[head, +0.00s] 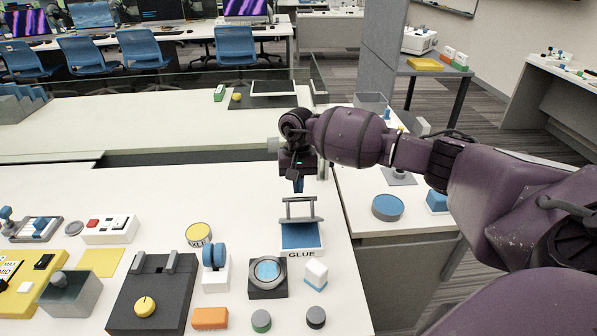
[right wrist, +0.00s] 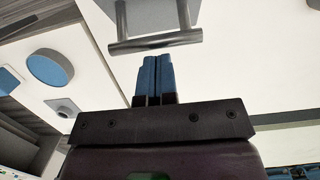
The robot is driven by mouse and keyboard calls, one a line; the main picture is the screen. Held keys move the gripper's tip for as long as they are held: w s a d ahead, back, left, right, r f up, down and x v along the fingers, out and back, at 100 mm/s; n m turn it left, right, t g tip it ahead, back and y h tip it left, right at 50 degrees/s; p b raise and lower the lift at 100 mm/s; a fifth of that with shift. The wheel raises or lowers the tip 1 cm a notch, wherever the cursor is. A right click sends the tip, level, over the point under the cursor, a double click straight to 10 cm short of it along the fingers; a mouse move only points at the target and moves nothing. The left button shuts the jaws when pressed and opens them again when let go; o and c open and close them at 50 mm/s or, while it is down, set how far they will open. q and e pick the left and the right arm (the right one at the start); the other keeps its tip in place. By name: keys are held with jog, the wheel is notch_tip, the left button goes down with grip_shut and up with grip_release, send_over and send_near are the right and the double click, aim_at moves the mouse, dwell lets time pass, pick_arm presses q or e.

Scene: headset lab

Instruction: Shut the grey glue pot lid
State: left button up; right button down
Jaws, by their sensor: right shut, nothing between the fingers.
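The glue pot (head: 302,252) is a white box with a GLUE label on its front and a blue area showing on top. Its grey lid (head: 301,211) stands raised at the pot's far side, with a bar handle; the blue inside is uncovered. My right gripper (head: 298,186) points down just behind the lid, with its blue fingers shut and empty. In the right wrist view, the closed fingertips (right wrist: 160,64) are close to the grey bar handle (right wrist: 155,41) of the lid (right wrist: 150,15); I cannot tell whether they touch. My left gripper is out of view.
A dark block with a round blue-topped dial (head: 267,272) stands left of the pot, and a small white block (head: 316,271) in front. Grey and green knobs and an orange block (head: 210,318) lie nearer. The white table (head: 240,190) behind the pot is mostly clear.

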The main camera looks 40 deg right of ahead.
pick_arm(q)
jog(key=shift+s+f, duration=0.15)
pick_arm(e)
jog(key=shift+s+a+f, duration=0.1)
jog(key=shift+a+f, duration=0.05)
jog(key=shift+f, duration=0.05)
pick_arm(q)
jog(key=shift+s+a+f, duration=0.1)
pick_arm(e)
jog(key=shift+s, duration=0.15)
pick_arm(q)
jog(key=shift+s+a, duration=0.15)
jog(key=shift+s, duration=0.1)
pick_arm(e)
jog(key=shift+s+a+t+h, duration=0.25)
jog(key=shift+s+t+h, duration=0.05)
jog(key=shift+t, duration=0.2)
